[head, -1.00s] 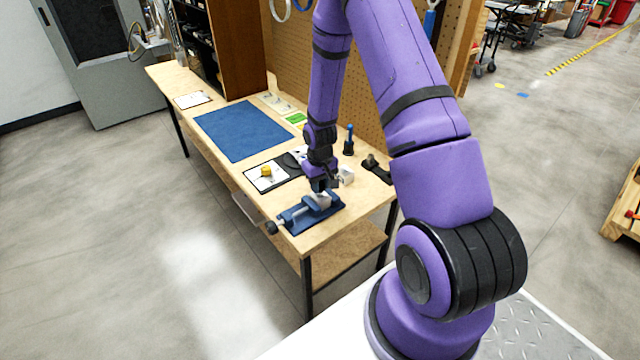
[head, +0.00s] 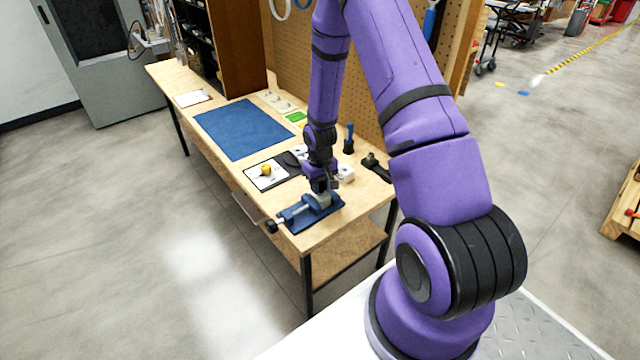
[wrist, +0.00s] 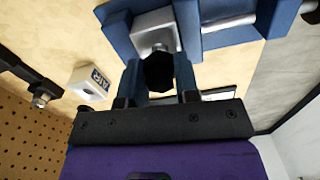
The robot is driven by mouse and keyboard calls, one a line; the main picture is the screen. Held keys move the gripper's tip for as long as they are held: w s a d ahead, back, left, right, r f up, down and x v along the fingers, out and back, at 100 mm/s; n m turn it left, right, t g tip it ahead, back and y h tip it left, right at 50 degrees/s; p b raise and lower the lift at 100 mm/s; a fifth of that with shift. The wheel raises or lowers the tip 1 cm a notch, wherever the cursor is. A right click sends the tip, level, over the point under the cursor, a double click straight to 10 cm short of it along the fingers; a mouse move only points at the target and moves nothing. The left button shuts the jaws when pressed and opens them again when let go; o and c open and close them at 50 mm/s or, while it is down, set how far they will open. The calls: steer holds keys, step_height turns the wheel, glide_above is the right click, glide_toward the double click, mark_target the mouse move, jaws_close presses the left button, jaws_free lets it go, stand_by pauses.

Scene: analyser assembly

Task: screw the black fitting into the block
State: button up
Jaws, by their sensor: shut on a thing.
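The metal block (wrist: 153,27) is clamped in the blue vise (wrist: 190,22), which lies on a blue base at the near end of the bench. The vise also shows in the head view (head: 296,212). The black fitting (wrist: 158,72) is between my gripper's fingers (wrist: 160,83), right up against the block's face in the wrist view. My gripper is shut on it, and in the head view my gripper (head: 320,188) points down above the vise. Whether the fitting's thread is inside the block is hidden.
A white block marked AIR (wrist: 90,84) stands beside the vise. A black tool holder (head: 376,168) and an upright blue-handled tool (head: 349,140) are near the pegboard. A yellow round part (head: 266,170) lies on a white sheet. The blue mat (head: 243,130) is clear.

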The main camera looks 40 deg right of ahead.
steer(key=shift+f, duration=0.45)
stand_by(1.1)
steer(key=m, duration=0.4)
stand_by(0.3)
steer(key=m, duration=0.3)
steer(key=shift+m, duration=0.6)
steer(key=m, duration=0.3)
steer(key=shift+m, duration=0.3)
